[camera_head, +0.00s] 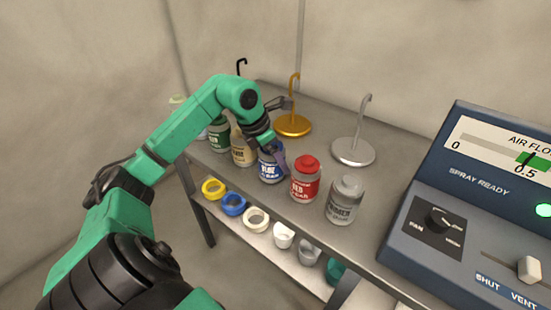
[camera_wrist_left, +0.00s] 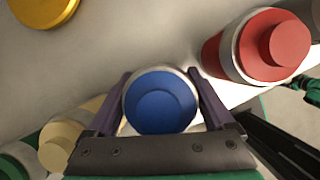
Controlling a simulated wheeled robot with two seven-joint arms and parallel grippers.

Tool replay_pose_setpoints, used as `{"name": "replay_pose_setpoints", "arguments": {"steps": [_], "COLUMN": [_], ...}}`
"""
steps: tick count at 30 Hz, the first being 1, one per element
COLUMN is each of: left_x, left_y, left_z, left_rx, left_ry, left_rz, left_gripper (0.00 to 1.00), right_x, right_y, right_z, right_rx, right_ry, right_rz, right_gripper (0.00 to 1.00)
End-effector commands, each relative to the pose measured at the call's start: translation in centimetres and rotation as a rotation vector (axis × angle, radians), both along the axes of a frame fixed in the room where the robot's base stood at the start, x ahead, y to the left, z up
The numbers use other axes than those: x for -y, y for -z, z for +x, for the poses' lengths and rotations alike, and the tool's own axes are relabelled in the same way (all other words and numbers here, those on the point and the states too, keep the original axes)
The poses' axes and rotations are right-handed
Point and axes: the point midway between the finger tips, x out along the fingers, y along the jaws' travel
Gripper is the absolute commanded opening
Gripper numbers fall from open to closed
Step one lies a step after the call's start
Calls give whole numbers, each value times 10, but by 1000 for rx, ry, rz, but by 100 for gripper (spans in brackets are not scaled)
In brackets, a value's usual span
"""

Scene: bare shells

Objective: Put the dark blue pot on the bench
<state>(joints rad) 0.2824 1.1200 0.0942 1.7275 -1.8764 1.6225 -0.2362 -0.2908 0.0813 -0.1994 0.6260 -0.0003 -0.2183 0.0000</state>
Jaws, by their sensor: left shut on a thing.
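The dark blue pot (camera_head: 270,168), with a white label, is at the front of the grey bench (camera_head: 308,227), in the row of pots. My left gripper (camera_head: 274,150) reaches over it from above. In the left wrist view, the round blue lid (camera_wrist_left: 160,103) sits between the two purple fingers, which are shut on the pot. Whether its base touches the bench is not clear. My right gripper is not in view.
A red pot (camera_head: 306,182) and grey pot (camera_head: 344,200) stand to the right; cream (camera_head: 243,150) and green (camera_head: 218,135) pots stand left. Gold (camera_head: 292,126) and silver (camera_head: 353,152) hook stands are behind. A control box (camera_head: 470,200) fills the right. Rings and cups line the lower shelf (camera_head: 270,241).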

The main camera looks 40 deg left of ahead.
Motion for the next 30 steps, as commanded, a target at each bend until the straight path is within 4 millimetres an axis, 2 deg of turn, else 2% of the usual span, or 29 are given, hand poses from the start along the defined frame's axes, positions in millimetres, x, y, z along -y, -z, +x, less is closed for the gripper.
{"name": "replay_pose_setpoints", "arguments": {"steps": [8,9,10,16,20,23,30], "left_x": [0,0,0,0,-2,-6,-14], "left_y": [3,3,2,2,-7,-26,-88], "left_z": [0,0,0,0,-2,-10,-34], "left_rx": [3,1,1,1,3,5,5], "left_ry": [-1,0,0,0,-1,-2,-3], "left_rz": [1,0,0,0,3,5,5], "left_gripper": [7,98,100,100,100,100,100], "right_x": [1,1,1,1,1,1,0], "right_y": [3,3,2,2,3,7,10], "right_z": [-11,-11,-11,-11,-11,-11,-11], "right_rx": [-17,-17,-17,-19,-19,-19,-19], "right_ry": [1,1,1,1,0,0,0], "right_rz": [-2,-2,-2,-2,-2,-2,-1], "right_gripper": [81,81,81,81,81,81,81]}}
